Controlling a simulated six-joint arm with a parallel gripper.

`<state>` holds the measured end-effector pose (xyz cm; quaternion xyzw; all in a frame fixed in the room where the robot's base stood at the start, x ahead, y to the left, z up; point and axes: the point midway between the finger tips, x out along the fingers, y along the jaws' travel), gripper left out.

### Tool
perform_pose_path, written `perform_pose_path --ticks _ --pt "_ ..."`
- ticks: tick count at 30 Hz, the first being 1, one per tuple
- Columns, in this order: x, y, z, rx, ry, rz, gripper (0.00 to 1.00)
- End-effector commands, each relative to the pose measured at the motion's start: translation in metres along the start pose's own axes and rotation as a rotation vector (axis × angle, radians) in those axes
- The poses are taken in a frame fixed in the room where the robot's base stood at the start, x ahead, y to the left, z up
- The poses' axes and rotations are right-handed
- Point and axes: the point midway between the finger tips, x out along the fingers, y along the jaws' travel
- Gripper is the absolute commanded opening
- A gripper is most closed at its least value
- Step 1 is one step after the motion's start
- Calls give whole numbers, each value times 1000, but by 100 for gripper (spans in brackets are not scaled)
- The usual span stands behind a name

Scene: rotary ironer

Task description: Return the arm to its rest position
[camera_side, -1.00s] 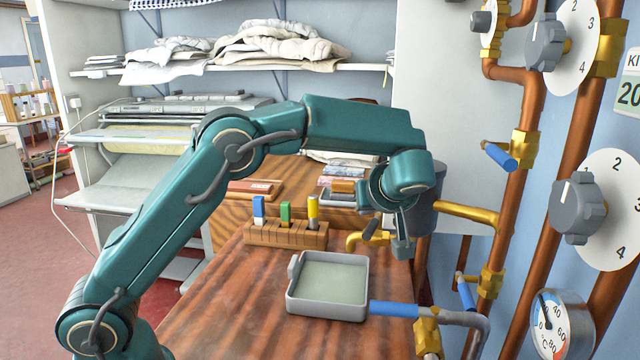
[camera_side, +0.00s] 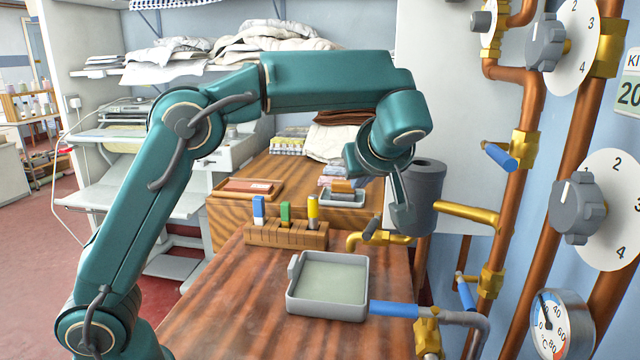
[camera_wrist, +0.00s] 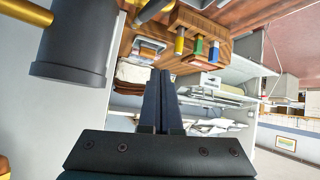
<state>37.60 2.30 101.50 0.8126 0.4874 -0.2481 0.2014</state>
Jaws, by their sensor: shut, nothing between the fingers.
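My gripper (camera_side: 404,220) hangs from the raised arm in the side view, pointing down and tilted. It is in front of the dark grey cylinder (camera_side: 428,180) and above the brass tap (camera_side: 378,237). The gripper is shut and empty. In the wrist view, its two dark fingers (camera_wrist: 158,100) lie close together with nothing between them, and the cylinder (camera_wrist: 75,50) shows at upper left. I cannot tell the gap between gripper and cylinder.
A grey tray (camera_side: 293,298) sits on the wooden table (camera_side: 230,325). A wooden block (camera_side: 262,236) with blue, green and yellow handled tools stands behind it. Copper pipes (camera_side: 520,190) with valves and dials line the right. The ironer (camera_side: 215,165) stands behind my arm.

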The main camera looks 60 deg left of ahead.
Motion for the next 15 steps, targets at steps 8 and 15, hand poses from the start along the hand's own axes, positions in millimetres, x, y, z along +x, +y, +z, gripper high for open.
perform_pose_path --ticks 8,15 --pt "-25 -68 -18 19 -142 42 0" --pt "-46 -121 11 196 -288 152 0"
